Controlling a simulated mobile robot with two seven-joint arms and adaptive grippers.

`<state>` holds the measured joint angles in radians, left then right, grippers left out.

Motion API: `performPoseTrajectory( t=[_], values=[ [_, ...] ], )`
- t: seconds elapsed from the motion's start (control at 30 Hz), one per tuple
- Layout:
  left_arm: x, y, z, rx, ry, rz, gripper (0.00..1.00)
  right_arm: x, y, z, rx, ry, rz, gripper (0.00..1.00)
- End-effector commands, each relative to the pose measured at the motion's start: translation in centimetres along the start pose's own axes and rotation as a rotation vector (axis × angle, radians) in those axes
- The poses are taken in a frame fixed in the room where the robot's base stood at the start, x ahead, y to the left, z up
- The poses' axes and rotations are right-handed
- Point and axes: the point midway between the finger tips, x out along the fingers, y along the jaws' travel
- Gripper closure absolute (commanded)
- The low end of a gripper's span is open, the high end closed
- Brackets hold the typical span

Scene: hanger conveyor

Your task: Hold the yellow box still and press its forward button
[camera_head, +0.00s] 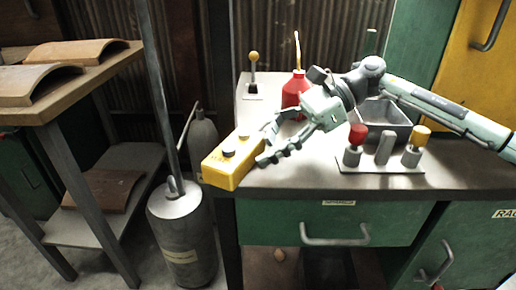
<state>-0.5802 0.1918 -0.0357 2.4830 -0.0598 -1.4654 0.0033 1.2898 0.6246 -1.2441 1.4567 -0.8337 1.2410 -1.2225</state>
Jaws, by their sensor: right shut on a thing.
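The yellow box (222,174) is at the left front corner of the workbench, with its near left end over the edge. One finger is on the near side of the box; the contact on the far side is hard to see. Which button is the forward one cannot be read. My left gripper is not in view.
A red oil can (294,90) and a lever with a round knob (253,76) stand behind. A grey bin (386,112) and a lever plate (380,167) are to the right. A grey cylinder (184,240) stands on the floor left of the workbench (300,178).

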Motion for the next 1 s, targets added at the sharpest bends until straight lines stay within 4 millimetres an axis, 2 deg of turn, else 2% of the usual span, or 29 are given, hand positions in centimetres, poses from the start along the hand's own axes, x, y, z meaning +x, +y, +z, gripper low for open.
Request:
performPoseTrajectory(
  t=[0.03, 0.33, 0.4, 0.9, 1.0],
  values=[
    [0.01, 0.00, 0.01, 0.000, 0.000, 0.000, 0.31, 0.03, 0.01, 0.02, -0.001, 0.000, 0.001, 0.54],
    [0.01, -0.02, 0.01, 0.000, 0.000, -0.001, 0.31, 0.01, -0.02, 0.00, 0.000, 0.000, 0.000, 0.90],
    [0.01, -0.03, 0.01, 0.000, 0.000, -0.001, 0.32, 0.00, -0.03, 0.00, 0.000, 0.000, -0.001, 0.91],
    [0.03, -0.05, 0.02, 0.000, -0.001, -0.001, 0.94, 0.06, -0.08, 0.01, 0.000, 0.000, -0.002, 0.92],
    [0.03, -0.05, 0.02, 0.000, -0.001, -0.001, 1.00, 0.07, -0.09, 0.02, -0.001, -0.001, -0.002, 0.92]
  ],
)
